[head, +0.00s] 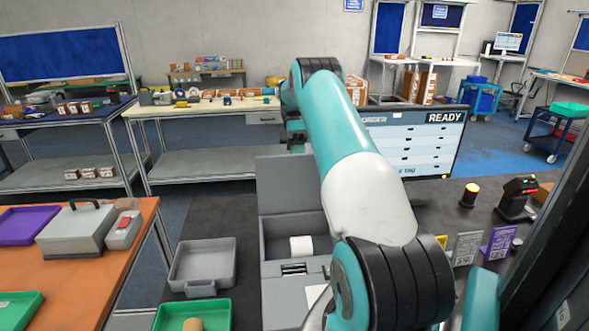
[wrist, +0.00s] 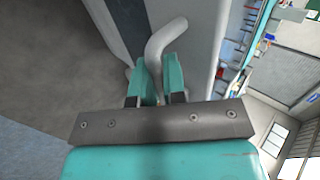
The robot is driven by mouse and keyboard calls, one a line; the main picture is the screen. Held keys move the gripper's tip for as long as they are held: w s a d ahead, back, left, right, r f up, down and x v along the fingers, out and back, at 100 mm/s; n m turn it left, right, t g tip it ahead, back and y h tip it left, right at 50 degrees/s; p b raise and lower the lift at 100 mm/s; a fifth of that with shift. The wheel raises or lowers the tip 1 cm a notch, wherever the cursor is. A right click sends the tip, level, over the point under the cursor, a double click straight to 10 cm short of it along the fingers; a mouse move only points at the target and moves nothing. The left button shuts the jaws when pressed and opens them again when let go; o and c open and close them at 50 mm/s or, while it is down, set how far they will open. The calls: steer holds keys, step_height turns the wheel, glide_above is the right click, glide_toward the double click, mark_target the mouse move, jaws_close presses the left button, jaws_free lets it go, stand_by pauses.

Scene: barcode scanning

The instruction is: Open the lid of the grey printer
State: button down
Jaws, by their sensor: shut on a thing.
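The grey printer (head: 275,268) stands on the dark counter in the middle of the head view. Its lid (head: 280,185) is raised about upright at the back, and a white paper roll (head: 301,246) shows in the open bay. In the wrist view my gripper (wrist: 160,75) is shut on the light grey curved lid handle (wrist: 165,42), with the teal fingers on either side of it. The grey lid (wrist: 200,50) is beside the handle there. In the head view my arm covers the printer's right part, and the fingertips are hard to make out.
A grey tray (head: 230,265) and a green tray (head: 215,312) lie left of the printer. A monitor (head: 432,140) reading READY stands behind to the right. A scanner (head: 518,198) and sign cards (head: 498,243) are at right. An orange table (head: 90,270) is at left.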

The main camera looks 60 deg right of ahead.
steer(key=shift+w+p, duration=0.35)
steer(key=shift+p, duration=0.15)
steer(key=shift+w+d+f+g+y+p, duration=0.1)
steer(key=shift+w+d+g+y+p, duration=0.35)
steer(key=shift+p, duration=0.45)
steer(key=shift+a, duration=0.1)
steer(key=c, duration=1.2)
jaws_free()
steer(key=shift+w+a, duration=0.2)
steer(key=shift+o, duration=0.2)
steer(key=shift+s+d, duration=0.2)
steer(key=shift+s+f+b, duration=0.1)
steer(key=shift+b, duration=0.4)
